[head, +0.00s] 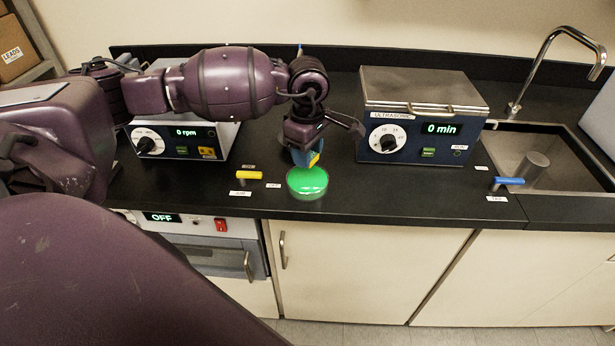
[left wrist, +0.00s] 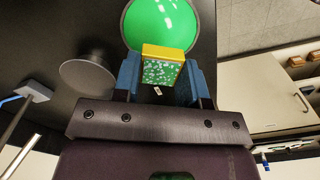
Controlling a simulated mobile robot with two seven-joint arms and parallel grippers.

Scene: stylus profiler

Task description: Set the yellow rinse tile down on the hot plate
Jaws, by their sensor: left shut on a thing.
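My left gripper (head: 308,158) is shut on the yellow rinse tile, which shows as a small yellow patch (head: 315,159) in the head view. In the left wrist view the tile (left wrist: 164,66) has yellow sides and a green, white-speckled face, between the blue fingers of the left gripper (left wrist: 160,82). The tile is at the back edge of a round green disc (head: 307,183) on the black bench; I cannot tell if they touch. No thing is clearly recognisable as the hot plate. My right gripper is out of view.
A 0 rpm box (head: 178,142) stands left and an ultrasonic bath (head: 421,145) right. A yellow-handled valve (head: 248,175) lies left of the disc. The sink (head: 577,177) is far right.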

